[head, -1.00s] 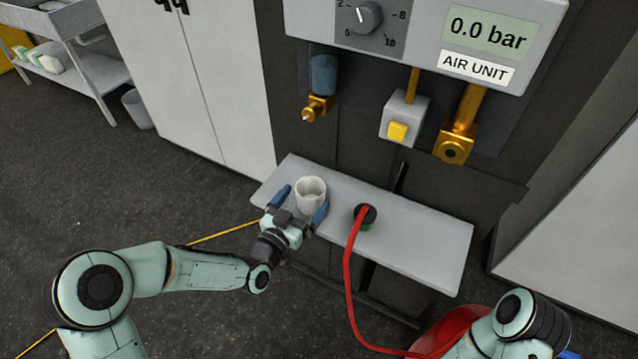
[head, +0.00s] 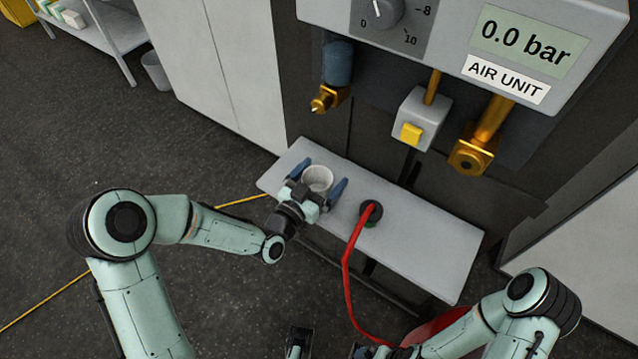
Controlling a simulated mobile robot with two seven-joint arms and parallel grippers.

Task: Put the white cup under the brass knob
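The white cup (head: 318,179) stands upright on the grey shelf (head: 432,250), near its left end. My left gripper (head: 321,180) is open, its two blue fingers on either side of the cup. I cannot tell whether the fingers touch it. The brass knob (head: 326,99) is on the fitting below the blue bowl (head: 338,63), above and behind the cup. My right arm comes in at the lower right, and the fingers of its gripper do not show.
A black connector (head: 371,211) with a red hose (head: 347,275) sits on the shelf right of the cup.

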